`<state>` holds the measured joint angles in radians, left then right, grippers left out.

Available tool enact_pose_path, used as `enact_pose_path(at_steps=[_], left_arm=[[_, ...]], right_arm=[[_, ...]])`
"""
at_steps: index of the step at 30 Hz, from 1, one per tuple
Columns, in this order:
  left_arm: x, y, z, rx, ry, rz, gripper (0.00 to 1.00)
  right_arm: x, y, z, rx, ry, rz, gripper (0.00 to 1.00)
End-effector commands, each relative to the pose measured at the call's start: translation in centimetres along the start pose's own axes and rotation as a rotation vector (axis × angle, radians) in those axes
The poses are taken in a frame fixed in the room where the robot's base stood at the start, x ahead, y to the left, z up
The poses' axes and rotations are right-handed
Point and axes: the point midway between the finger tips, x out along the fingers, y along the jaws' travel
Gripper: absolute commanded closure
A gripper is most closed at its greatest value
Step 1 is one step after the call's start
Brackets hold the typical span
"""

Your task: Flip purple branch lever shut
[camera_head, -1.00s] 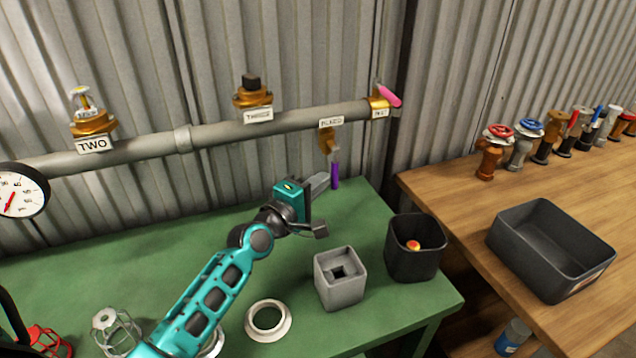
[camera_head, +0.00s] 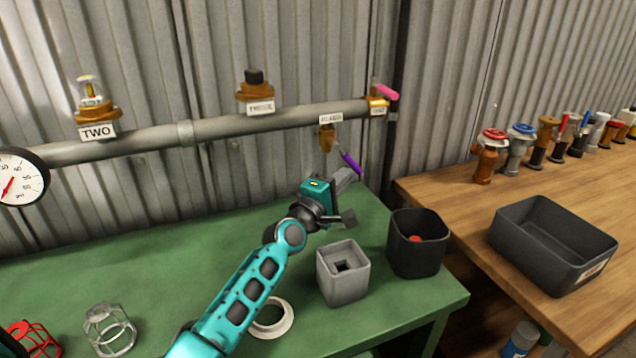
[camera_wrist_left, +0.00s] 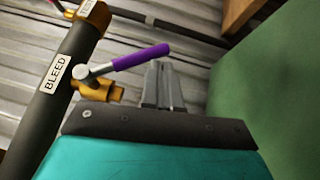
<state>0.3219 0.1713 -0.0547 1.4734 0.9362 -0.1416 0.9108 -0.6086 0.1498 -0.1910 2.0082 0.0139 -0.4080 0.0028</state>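The purple branch lever (camera_head: 350,162) hangs from the brass branch valve (camera_head: 327,138) under the pipe, below the BLEED label (camera_head: 331,118). It slants down to the right. In the left wrist view the purple lever (camera_wrist_left: 142,56) sticks out from the brass valve (camera_wrist_left: 98,90). My left gripper (camera_head: 350,175) is at the lever's lower end. Its grey fingers (camera_wrist_left: 160,68) look closed together, with nothing between them. The lever's free end lies just beyond the fingertips; I cannot tell whether they touch. My right gripper is not in view.
The grey pipe (camera_head: 230,128) runs along the corrugated wall, with a pink-handled valve (camera_head: 385,97) at its right end. A grey socket block (camera_head: 342,273) and black bin (camera_head: 416,243) stand on the green bench (camera_head: 150,250). A dark tray (camera_head: 553,246) is on the wooden table.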

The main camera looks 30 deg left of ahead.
Motion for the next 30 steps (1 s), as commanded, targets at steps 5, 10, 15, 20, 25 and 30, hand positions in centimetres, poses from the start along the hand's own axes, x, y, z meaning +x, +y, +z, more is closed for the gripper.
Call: enact_pose_path(at_steps=[5,10,15,20,25,30], left_arm=[[1.1,0.2,0.8,0.0,0.0,0.0,1.0],[2.0,0.6,1.3,0.0,0.0,0.0,1.0],[2.6,1.0,1.7,0.001,0.0,0.0,1.0],[2.9,1.4,2.0,0.001,0.0,0.001,1.0],[3.1,1.6,2.1,0.001,0.0,0.001,1.0],[3.2,1.8,2.1,0.001,0.0,0.001,1.0]], right_arm=[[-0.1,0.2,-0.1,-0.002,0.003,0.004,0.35],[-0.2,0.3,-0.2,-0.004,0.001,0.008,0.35],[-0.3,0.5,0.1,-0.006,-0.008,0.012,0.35],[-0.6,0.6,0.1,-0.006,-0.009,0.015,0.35],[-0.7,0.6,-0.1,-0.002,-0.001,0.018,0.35],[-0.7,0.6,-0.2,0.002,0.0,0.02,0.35]])
